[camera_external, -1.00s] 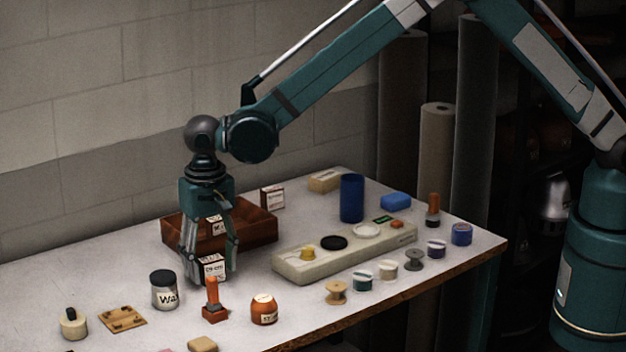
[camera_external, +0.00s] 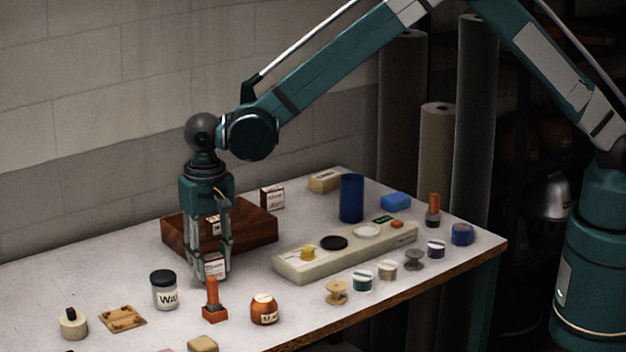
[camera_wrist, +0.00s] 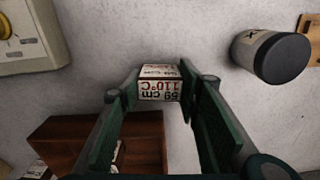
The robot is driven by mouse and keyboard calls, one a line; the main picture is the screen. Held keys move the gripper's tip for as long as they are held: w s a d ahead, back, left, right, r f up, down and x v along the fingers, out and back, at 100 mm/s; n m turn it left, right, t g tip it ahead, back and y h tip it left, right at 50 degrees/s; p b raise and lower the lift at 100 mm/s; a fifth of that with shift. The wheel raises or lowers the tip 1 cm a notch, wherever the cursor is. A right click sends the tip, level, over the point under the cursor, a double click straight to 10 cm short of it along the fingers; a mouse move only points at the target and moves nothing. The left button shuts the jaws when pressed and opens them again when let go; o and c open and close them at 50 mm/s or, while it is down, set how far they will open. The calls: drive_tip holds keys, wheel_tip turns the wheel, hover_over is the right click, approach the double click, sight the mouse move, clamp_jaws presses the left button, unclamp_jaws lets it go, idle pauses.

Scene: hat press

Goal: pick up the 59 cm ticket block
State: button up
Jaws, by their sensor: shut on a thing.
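The 59 cm ticket block (camera_wrist: 159,84) is a small white-faced block with a dark brown side. In the wrist view it reads "59 cm" and "110°C", upside down, between the two green finger pads. My gripper (camera_external: 212,273) points straight down and is shut on this block, beside the front of the wooden tray. In the external view the block (camera_external: 215,268) is partly hidden by the fingers. It appears at or close to the table top; I cannot tell whether it touches.
The brown wooden tray (camera_external: 262,226) stands behind my gripper with another labelled block in it. An orange-handled stamp (camera_external: 213,303), a jar with a dark lid (camera_external: 165,290) and an orange pot (camera_external: 264,309) stand in front. A pale control panel (camera_external: 290,264) lies to the right.

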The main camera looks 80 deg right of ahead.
sight(211, 257)
wheel_tip(211, 257, up, 10)
drive_tip(key=shift+f, duration=0.2)
idle(0.3)
